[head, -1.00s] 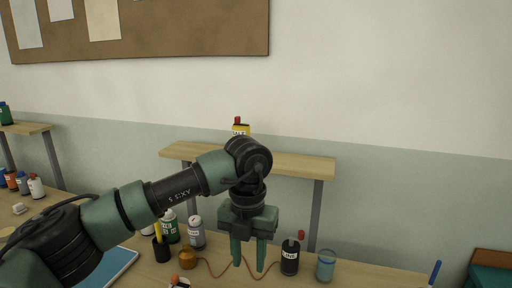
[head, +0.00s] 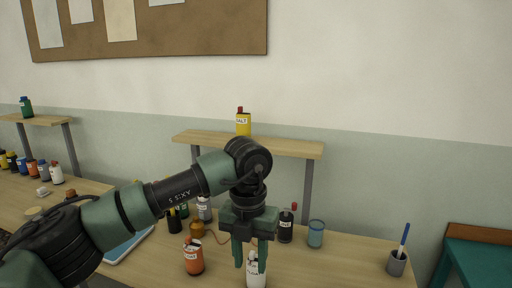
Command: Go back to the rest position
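My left arm reaches in from the left, and its gripper (head: 250,262) points down near the middle of the head view. Its two green fingers are apart. The top of a white bottle (head: 256,278) shows at and below the fingertips; I cannot tell whether it stands between them or only in line with them. The bottle's lower part is cut off by the frame edge. My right gripper is not in view.
The wooden table (head: 340,262) holds an orange bottle (head: 194,258), a black bottle (head: 286,228), a blue glass (head: 316,234) and a grey cup with a pen (head: 397,264). A raised shelf (head: 300,147) behind carries a yellow bottle (head: 243,124). A teal stool (head: 485,262) stands at right.

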